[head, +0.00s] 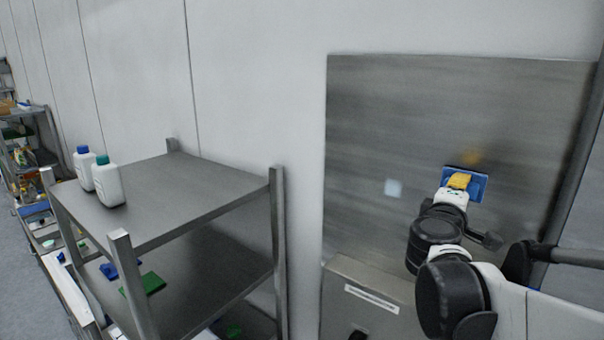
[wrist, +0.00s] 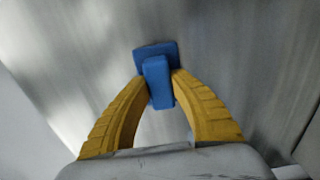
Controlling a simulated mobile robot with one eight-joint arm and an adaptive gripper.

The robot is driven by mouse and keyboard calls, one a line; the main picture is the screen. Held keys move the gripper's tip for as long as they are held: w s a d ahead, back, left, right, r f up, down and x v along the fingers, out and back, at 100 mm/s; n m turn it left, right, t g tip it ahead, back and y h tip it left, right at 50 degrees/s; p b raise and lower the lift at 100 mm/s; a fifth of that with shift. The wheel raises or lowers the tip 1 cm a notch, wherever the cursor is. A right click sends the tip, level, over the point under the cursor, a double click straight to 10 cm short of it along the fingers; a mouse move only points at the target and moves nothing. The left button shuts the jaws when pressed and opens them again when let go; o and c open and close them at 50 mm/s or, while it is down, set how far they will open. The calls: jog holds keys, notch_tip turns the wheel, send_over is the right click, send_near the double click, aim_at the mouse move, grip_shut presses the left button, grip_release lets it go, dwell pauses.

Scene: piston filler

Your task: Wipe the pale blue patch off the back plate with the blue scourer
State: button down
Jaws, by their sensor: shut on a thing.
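The back plate (head: 375,120) is a large brushed steel sheet on the wall at the right of the head view. The pale blue patch (head: 393,188) is a small square on it, left of my gripper (head: 459,180). My gripper's yellow fingers (wrist: 160,85) are shut on the handle of the blue scourer (wrist: 155,49). The scourer (head: 479,186) faces the plate and looks at or very near its surface; I cannot tell whether it touches. A faint orange smear (head: 471,157) shows on the plate just above the scourer. The wrist view shows no pale blue patch.
A steel box with a white label (head: 371,298) juts out below the plate. A grey pole (head: 572,165) runs along the plate's right side. A steel shelf rack (head: 190,190) stands left, bearing two white bottles (head: 108,182) and a green pad (head: 143,285) lower down.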

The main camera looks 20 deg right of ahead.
jog(key=shift+p+v, duration=0.75)
jog(key=shift+v, duration=1.9)
jog(key=shift+s+a, duration=0.1)
jog(key=p+v, duration=0.1)
jog(key=v, duration=0.1)
jog(key=shift+s+a, duration=0.25)
jog(key=shift+w, duration=0.1)
